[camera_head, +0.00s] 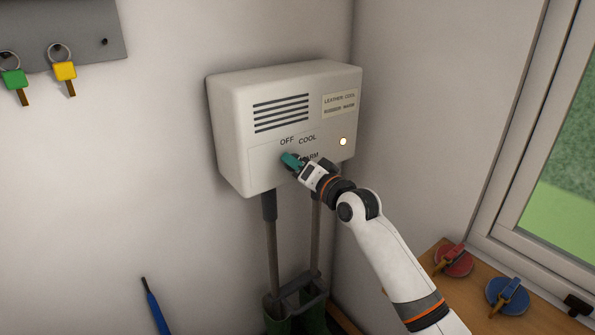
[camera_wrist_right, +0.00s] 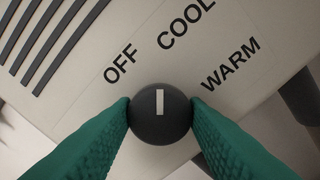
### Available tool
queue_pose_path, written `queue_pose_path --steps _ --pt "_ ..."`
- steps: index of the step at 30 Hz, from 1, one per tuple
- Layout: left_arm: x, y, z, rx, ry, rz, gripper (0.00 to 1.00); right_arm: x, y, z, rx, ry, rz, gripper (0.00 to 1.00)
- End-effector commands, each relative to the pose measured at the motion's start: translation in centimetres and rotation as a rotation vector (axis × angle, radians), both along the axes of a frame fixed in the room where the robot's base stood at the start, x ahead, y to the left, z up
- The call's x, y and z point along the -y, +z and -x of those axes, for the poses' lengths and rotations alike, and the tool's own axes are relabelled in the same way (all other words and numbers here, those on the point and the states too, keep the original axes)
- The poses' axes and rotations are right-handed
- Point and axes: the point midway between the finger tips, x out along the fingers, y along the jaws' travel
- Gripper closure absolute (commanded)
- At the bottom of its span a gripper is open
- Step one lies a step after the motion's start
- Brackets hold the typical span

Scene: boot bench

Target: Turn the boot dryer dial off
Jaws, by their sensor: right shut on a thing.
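The boot dryer (camera_head: 235,125) is a white wall box with OFF, COOL and WARM printed on its front. Its round dark dial (camera_wrist_right: 160,125) shows in the wrist view, with a white mark pointing straight up there, between OFF and COOL and nearer the direction of COOL. My right gripper (camera_head: 291,161) is at the dryer front and hides the dial in the head view. Its green fingers are shut on the dial from both sides, as the wrist view (camera_wrist_right: 160,118) shows. A small lamp (camera_head: 343,142) on the dryer glows. My left gripper is not in view.
Two pipes run down from the dryer to green boots (camera_head: 312,310). Key hooks with green (camera_head: 14,79) and yellow (camera_head: 65,71) tags hang at upper left. A wooden bench (camera_head: 470,297) with red and blue round items is at lower right, beside a window.

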Motion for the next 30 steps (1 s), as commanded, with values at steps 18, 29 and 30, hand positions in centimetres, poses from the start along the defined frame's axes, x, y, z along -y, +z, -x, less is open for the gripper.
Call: queue_pose_path --steps 18,29,30 --pt "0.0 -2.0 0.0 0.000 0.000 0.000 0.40 0.1 -0.3 0.0 0.322 0.000 0.454 0.83" --pt "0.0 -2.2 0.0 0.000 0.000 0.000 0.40 0.0 -0.3 0.0 0.431 0.001 0.604 0.83" --pt "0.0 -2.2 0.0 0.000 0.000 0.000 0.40 0.0 -0.3 0.0 0.438 0.001 0.613 0.83"
